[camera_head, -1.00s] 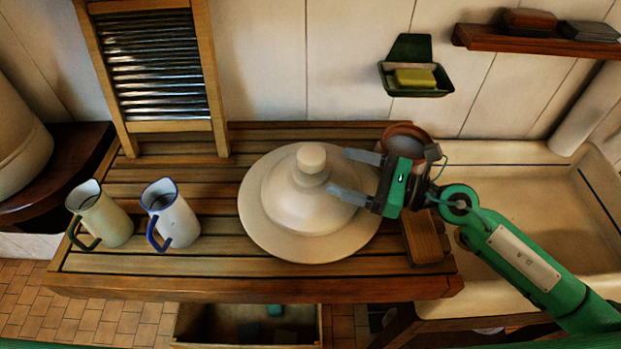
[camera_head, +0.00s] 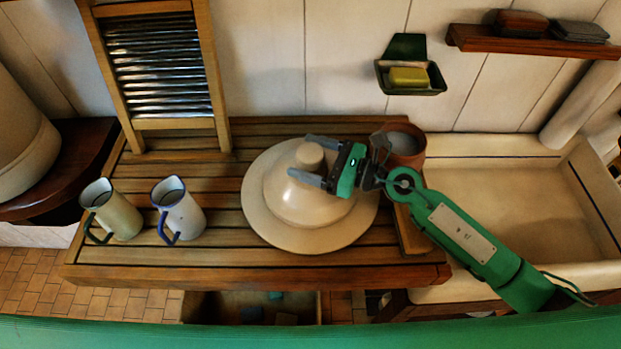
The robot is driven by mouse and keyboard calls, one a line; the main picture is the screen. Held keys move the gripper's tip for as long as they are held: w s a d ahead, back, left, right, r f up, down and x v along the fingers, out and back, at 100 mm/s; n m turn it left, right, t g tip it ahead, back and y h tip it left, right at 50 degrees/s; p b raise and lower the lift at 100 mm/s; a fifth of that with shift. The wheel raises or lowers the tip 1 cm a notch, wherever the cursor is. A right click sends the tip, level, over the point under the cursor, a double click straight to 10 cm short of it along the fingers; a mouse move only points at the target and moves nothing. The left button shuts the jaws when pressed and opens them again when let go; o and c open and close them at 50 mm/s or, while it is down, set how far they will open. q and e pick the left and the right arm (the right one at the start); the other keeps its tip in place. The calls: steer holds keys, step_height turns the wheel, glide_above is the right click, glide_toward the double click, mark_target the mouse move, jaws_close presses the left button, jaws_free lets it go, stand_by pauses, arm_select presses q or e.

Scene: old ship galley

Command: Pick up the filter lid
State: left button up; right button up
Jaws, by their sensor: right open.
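The filter lid (camera_head: 297,208) is a cream, domed lid with a wide flat brim and a round knob (camera_head: 309,156) on top. It lies knob up on the slatted wooden table. My right gripper (camera_head: 307,158) is open, coming in from the right over the dome. Its two fingers reach to either side of the knob, one behind it and one in front; I cannot tell whether they touch it. The near finger hides part of the dome. My left gripper is not in view.
Two enamel jugs, one cream (camera_head: 113,214) and one white with blue trim (camera_head: 181,214), stand left on the slatted table (camera_head: 240,270). A terracotta pot (camera_head: 411,157) stands close behind my right wrist. A washboard (camera_head: 158,68) leans at the back; a sink (camera_head: 520,200) is right.

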jaws_close()
steer(key=shift+w+r, duration=0.1)
steer(key=shift+r, duration=0.05)
steer(key=shift+r, duration=0.1)
